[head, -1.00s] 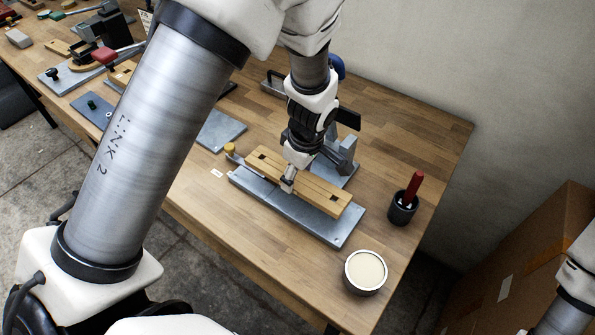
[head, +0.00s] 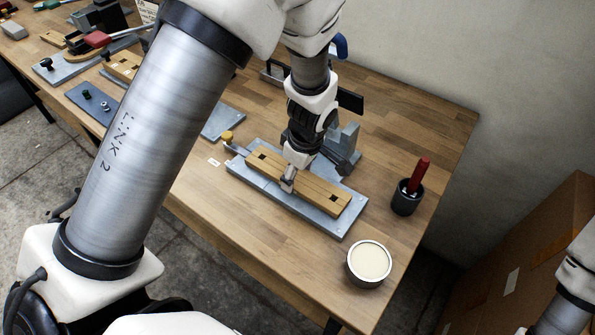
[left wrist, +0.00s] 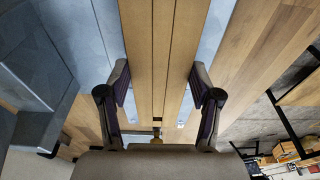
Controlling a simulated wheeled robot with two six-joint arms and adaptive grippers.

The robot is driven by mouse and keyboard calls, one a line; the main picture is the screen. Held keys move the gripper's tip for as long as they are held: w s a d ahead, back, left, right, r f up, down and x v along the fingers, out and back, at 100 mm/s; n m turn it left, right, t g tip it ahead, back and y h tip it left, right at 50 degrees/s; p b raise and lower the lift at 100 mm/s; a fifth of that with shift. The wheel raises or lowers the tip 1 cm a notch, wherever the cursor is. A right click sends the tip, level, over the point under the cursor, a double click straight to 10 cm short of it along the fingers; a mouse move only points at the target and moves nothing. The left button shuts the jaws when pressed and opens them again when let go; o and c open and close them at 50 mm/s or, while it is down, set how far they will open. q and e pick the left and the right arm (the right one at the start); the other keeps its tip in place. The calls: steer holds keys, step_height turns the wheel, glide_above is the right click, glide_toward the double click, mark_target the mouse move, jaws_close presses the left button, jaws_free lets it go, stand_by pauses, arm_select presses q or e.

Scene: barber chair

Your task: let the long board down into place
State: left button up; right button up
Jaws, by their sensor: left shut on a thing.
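The long wooden board (head: 318,190) has lengthwise grooves and a dark square hole near each end. It lies lengthwise along the grey metal plate (head: 340,229), close over its surface. I cannot tell whether it touches the plate all along. My left gripper (head: 288,184) is shut on the board near its middle, from above. In the left wrist view the board (left wrist: 172,45) runs up the middle between the two fingers, with grey plate on both sides. The fingers hide part of the board's sides. My right gripper is not in view.
A yellow-knobbed part (head: 227,136) is at the plate's left end. A grey block fixture (head: 345,147) stands behind the board. A dark cup with a red-handled tool (head: 406,199) and a round tin (head: 368,265) stand to the right. A cardboard box (head: 530,255) is beyond the table.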

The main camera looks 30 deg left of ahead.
arm_select(q)
steer(key=o, duration=1.4)
steer(key=shift+c, duration=0.2)
steer(key=shift+r, duration=0.15)
step_height(320, 180, up, 12)
steer(key=d, duration=0.2)
steer(key=shift+f, duration=0.2)
steer(key=shift+s, duration=0.15)
